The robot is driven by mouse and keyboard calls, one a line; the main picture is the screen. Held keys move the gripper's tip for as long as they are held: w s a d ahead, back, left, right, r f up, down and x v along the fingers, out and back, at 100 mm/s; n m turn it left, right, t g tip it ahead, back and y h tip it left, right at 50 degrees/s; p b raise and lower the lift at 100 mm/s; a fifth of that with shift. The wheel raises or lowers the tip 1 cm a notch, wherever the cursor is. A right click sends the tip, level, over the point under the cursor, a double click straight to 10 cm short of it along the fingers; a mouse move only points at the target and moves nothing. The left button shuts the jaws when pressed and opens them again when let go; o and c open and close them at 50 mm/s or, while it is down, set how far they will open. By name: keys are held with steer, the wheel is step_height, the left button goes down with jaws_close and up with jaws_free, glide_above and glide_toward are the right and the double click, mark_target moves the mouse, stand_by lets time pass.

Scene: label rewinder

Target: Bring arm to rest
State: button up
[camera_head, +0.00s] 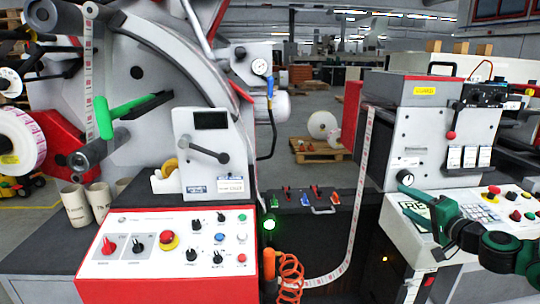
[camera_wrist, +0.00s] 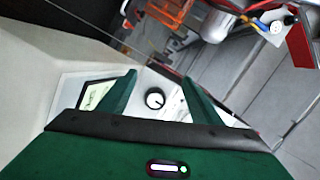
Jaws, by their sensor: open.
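My gripper (camera_head: 420,213) is in front of the right-hand machine (camera_head: 432,130), above its light lower panel, with my green and black arm reaching in from the right edge. In the wrist view its two green fingers (camera_wrist: 159,77) stand apart with nothing held between them. A round black-and-white knob (camera_wrist: 154,99) shows beyond the gap, on a pale panel. I cannot tell the exact distance from the fingers to it. A black knob (camera_head: 405,177) on the right-hand machine shows in the head view, just above my gripper.
A button panel (camera_head: 492,208) lies close to my arm. A label strip (camera_head: 358,190) hangs left of the gripper and runs to the left machine. The left control panel (camera_head: 168,243), an orange coiled hose (camera_head: 290,275) and a pallet (camera_head: 318,150) stand farther left. The aisle behind has open floor.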

steer(key=s+a+f+n+g+y, duration=0.1)
steer(key=s+a+f+n+g, duration=0.65)
steer(key=s+a, duration=0.2)
steer(key=s+d+r+m+g+h, duration=0.1)
steer(key=s+d+r+g+h, duration=0.1)
steer(key=s, duration=1.1)
steer(key=s+d+r+m+g+h, duration=0.1)
steer(key=s+g, duration=0.5)
steer(key=s, duration=0.7)
steer(key=d+r+h, duration=0.1)
steer(key=d+r, duration=0.1)
steer(key=d, duration=0.1)
steer(key=shift+s+d+g, duration=0.2)
steer(key=shift+g, duration=0.15)
steer(key=shift+m, duration=0.25)
steer(key=shift+w+f, duration=0.25)
steer(key=shift+w, duration=0.4)
